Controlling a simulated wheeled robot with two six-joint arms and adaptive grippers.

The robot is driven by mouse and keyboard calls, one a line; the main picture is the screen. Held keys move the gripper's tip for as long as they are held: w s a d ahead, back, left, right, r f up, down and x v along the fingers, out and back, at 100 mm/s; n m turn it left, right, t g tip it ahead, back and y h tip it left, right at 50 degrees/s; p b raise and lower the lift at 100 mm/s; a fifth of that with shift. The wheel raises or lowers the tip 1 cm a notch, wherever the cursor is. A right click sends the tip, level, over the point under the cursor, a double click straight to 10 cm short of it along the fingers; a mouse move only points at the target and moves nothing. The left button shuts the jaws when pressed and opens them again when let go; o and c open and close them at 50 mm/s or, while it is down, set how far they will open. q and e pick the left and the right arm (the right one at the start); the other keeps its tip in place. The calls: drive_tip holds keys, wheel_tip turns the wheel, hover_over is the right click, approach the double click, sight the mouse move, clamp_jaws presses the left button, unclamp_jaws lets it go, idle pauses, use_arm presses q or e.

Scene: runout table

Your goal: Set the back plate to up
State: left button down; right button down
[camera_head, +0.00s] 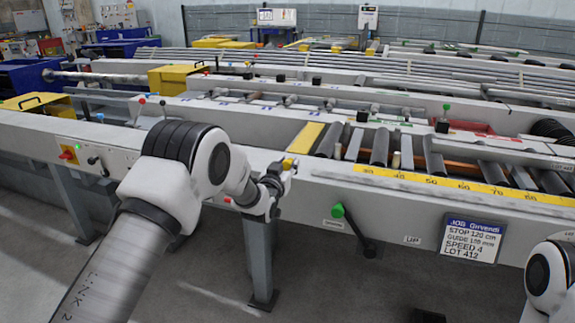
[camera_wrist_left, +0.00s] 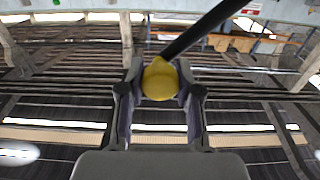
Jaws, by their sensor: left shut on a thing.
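A yellow ball knob (camera_wrist_left: 159,80) sits at the end of a dark rod (camera_wrist_left: 205,30), which runs to the upper right in the left wrist view. My left gripper (camera_wrist_left: 158,88) is shut on this knob, with one finger on each side. In the head view my left gripper (camera_head: 282,172) is at the front edge of the near table, and a bit of the yellow knob (camera_head: 288,163) shows at its fingertips. The back plate cannot be made out with certainty. My right arm shows at the lower right, its gripper out of view.
The near runout table (camera_head: 330,182) has rollers and a yellow scale (camera_head: 440,184) along its front. A red knob and small levers are on the panel (camera_head: 75,153) at left.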

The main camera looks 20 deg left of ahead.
use_arm(q)
drive_tip(key=shift+r, duration=0.1)
drive_tip(key=a+n+b, duration=0.1)
drive_tip(key=a+n, duration=1.6)
drive_tip(key=n, duration=0.1)
drive_tip(key=shift+w+a+f+b, duration=0.2)
drive_tip(key=shift+w+f+b, duration=0.1)
idle(0.5)
drive_tip(key=c, duration=0.8)
unclamp_jaws()
drive_tip(key=shift+a+f, duration=0.1)
